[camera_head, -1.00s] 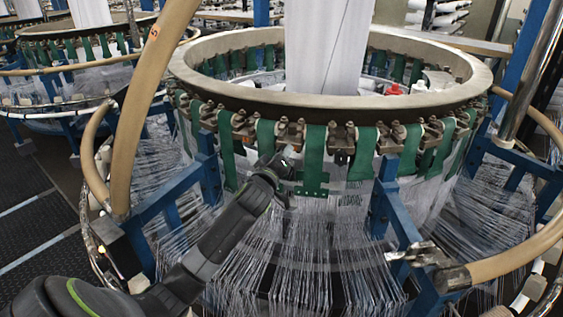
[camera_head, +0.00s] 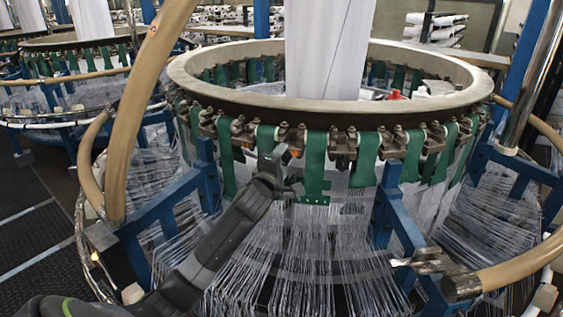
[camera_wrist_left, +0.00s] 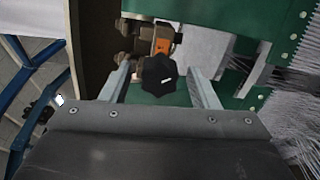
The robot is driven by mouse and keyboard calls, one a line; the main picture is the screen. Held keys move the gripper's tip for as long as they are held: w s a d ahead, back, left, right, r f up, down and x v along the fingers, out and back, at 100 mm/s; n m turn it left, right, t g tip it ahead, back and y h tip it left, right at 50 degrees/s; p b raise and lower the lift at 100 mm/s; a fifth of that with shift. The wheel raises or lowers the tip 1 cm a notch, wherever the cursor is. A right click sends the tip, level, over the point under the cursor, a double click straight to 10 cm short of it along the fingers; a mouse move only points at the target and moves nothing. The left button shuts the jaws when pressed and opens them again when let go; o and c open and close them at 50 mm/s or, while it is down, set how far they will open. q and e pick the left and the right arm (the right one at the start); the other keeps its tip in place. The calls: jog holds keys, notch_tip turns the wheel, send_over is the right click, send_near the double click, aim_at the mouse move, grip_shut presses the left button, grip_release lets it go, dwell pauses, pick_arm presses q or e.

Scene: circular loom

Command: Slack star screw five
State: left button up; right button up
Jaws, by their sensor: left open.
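A black star screw (camera_wrist_left: 158,75) with a lobed knob shows in the left wrist view, below an orange part of its bracket (camera_wrist_left: 163,42). My left gripper (camera_wrist_left: 163,78) is open, with one finger on each side of the knob. I cannot tell whether the fingers touch it. In the head view the left gripper (camera_head: 284,172) is at the loom's ring, by a green strap (camera_head: 313,165); the screw is hidden behind it there. Which number this screw has is not readable. My right gripper is not in view.
The circular loom's beige ring (camera_head: 330,112) carries several green straps and metal brackets. Blue frame posts (camera_head: 386,205) and fine white threads (camera_head: 325,250) stand below. A tan curved tube (camera_head: 140,110) rises at the left, near my arm.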

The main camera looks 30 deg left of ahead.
pick_arm(q)
jog(key=p+v, duration=0.2)
jog(key=v, duration=0.5)
dwell(0.3)
